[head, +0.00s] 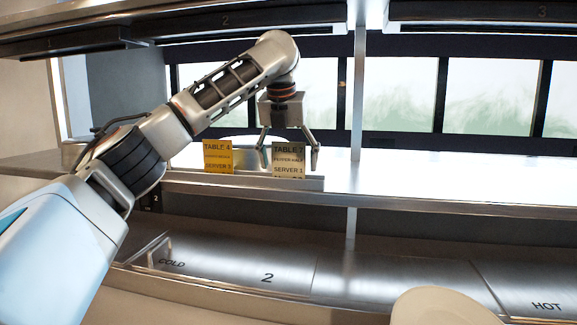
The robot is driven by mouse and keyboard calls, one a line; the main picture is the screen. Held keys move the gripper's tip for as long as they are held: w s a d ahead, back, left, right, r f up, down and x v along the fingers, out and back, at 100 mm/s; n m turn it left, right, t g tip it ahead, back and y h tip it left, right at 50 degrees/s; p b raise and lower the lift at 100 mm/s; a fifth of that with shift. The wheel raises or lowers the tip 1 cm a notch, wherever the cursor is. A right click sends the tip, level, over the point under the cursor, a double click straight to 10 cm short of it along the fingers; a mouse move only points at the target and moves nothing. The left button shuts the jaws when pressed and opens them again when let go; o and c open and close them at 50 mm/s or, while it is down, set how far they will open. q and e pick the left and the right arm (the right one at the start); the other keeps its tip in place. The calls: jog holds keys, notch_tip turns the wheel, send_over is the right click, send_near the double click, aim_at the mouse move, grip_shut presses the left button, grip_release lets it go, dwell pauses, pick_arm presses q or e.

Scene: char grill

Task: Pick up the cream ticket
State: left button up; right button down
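The cream ticket (288,160) stands upright on the steel shelf, with "TABLE 7", "PEPPER HALF" and "SERVER 1" printed on it. Its lower edge is partly hidden by the shelf's front lip. A yellow ticket (218,157) reading "TABLE 4" stands to its left. My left gripper (289,158) points down over the cream ticket. Its fingers are spread, one on each side of the ticket, with a visible gap at least on the right. I cannot tell whether the fingers are level with the ticket in depth. My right gripper is not in view.
The shelf (430,190) is clear to the right of the tickets, up to an upright post (358,90). An upper shelf (230,22) runs overhead. Below are steel counter panels marked "COLD", "2" and "HOT" (546,306).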

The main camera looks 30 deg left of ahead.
pick_arm(q)
jog(key=c, duration=0.6)
jog(key=shift+w+r, duration=0.15)
jog(key=shift+r, duration=4.75)
jog(key=shift+r, duration=0.1)
